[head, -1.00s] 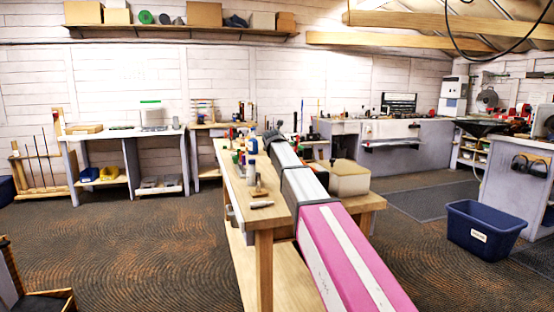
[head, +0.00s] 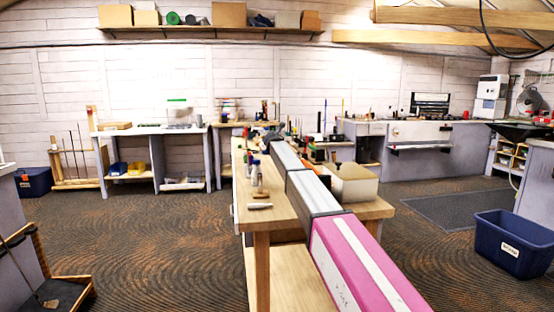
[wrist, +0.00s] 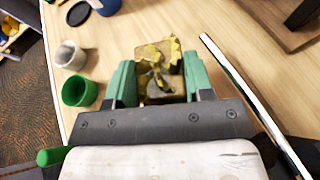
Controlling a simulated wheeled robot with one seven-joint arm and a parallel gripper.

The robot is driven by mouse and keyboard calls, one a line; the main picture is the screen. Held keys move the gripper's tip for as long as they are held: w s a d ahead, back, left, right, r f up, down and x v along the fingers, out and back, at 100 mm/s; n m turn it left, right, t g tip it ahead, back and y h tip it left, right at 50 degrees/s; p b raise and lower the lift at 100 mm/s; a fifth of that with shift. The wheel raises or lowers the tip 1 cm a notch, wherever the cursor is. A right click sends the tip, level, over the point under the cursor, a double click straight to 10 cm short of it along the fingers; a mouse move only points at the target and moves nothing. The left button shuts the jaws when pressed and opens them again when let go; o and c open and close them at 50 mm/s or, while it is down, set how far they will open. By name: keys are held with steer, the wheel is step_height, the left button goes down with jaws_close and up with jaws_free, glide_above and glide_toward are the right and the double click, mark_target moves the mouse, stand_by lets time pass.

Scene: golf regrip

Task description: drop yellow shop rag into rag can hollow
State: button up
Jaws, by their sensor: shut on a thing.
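The yellow shop rag (wrist: 158,55) is crumpled between the green fingers of my gripper (wrist: 160,78) in the wrist view. My gripper is shut on it, above a light wooden bench top. In the head view my arm reaches out over the workbench (head: 262,217), and I cannot make out the gripper or the rag at its far end. I cannot pick out the rag can for certain. A dark blue bin (head: 513,245) with a white label stands on the floor at the right; the label is too small to read.
A green cup (wrist: 79,91) and a grey-white cup (wrist: 70,55) stand left of my gripper in the wrist view. Bottles and a cream container (head: 348,185) stand on the workbench. Another dark bin (head: 34,181) is at the far left. Open floor (head: 160,235) lies left of the bench.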

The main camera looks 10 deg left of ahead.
steer(key=w, duration=0.1)
steer(key=w+a+f, duration=0.1)
steer(key=w+f, duration=0.1)
steer(key=w, duration=0.1)
steer(key=shift+a+f, duration=0.2)
steer(key=shift+a, duration=0.05)
steer(key=shift+f, duration=2)
steer(key=shift+f, duration=0.15)
steer(key=o, duration=0.9)
